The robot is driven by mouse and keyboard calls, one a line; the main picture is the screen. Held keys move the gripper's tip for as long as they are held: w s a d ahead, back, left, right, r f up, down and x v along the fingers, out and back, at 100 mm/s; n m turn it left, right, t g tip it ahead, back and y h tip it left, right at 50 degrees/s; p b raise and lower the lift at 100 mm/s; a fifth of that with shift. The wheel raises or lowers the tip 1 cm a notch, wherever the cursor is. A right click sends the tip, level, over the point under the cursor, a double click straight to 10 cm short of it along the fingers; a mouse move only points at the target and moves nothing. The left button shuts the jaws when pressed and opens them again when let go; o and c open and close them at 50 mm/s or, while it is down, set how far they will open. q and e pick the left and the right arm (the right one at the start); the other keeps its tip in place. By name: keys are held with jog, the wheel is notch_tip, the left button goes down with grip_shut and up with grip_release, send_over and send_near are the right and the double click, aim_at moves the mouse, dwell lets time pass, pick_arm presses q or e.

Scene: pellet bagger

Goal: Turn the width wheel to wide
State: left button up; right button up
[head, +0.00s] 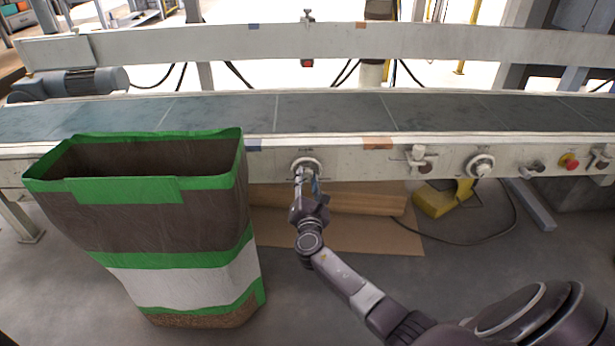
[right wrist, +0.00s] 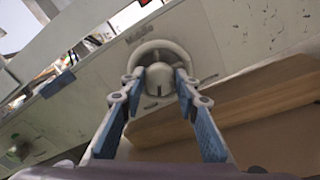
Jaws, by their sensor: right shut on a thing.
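A round pale wheel (head: 306,162) is set on the front side rail of the conveyor. I take it for the width wheel, though its label is too small to read for certain. In the right wrist view the wheel (right wrist: 150,50) has a white ring and a central hub (right wrist: 158,78) with a dark mark. My right gripper (head: 306,172) reaches up to it from below. Its two blue-padded fingers (right wrist: 159,82) are closed on either side of the hub, which partly hides it. My left gripper is not in view.
A large open bag (head: 190,220) stands left of my right arm, before the conveyor belt (head: 330,112). A second wheel (head: 480,165), a red button (head: 569,161) and clamps sit further right. Cardboard (head: 400,243) and a yellow block (head: 435,201) lie below.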

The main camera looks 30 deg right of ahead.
jog(key=shift+a+n, duration=0.1)
jog(key=shift+n, duration=0.3)
jog(key=o, duration=1.2)
jog(key=shift+c, duration=0.2)
jog(key=v, duration=1.2)
